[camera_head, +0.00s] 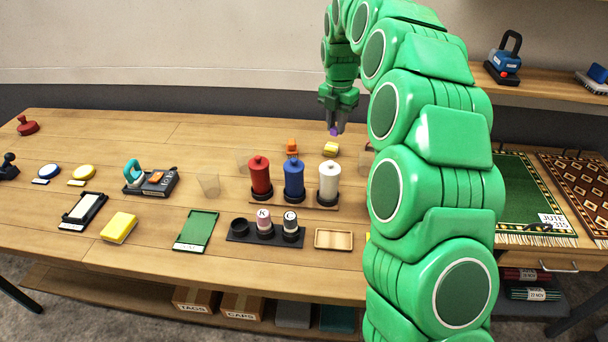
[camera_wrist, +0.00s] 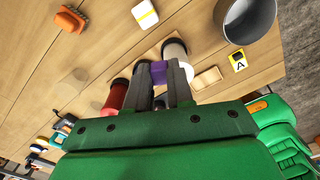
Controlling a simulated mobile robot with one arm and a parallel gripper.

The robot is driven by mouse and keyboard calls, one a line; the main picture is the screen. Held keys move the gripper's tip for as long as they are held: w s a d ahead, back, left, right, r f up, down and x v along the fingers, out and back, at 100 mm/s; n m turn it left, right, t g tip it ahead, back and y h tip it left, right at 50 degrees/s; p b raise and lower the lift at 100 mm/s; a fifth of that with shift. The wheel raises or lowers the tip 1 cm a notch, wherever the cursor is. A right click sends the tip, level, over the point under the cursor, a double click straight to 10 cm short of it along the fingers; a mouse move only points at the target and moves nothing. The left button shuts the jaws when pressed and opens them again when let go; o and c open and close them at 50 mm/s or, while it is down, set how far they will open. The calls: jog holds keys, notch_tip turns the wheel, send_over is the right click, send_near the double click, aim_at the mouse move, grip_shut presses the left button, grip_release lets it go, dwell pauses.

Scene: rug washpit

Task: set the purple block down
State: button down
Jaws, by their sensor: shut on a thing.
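The purple block (camera_head: 334,132) is small and sits between the fingertips of my gripper (camera_head: 335,127), which is shut on it. In the wrist view the purple block (camera_wrist: 158,73) shows between the two grey fingers (camera_wrist: 158,68). The block appears to be held above the tabletop; the height is hard to judge.
Red (camera_head: 260,178), blue (camera_head: 294,180) and white (camera_head: 329,183) bottles stand in a row. An orange brush (camera_head: 292,147) lies behind them, a shallow wooden tray (camera_head: 318,239) in front. A grey pot (camera_wrist: 250,18) and an "A" card (camera_wrist: 238,61) show in the wrist view.

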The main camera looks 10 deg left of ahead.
send_over(305, 173)
jog(key=s+d, duration=0.1)
jog(key=d, duration=0.2)
jog(key=shift+w+a+f+n, duration=0.5)
jog(key=shift+a+f, duration=0.2)
jog(key=shift+a, duration=0.9)
notch_tip(305, 173, down, 18)
jog(key=shift+d+f, duration=0.1)
jog(key=c, duration=1)
grip_release()
jog(key=shift+f, duration=0.1)
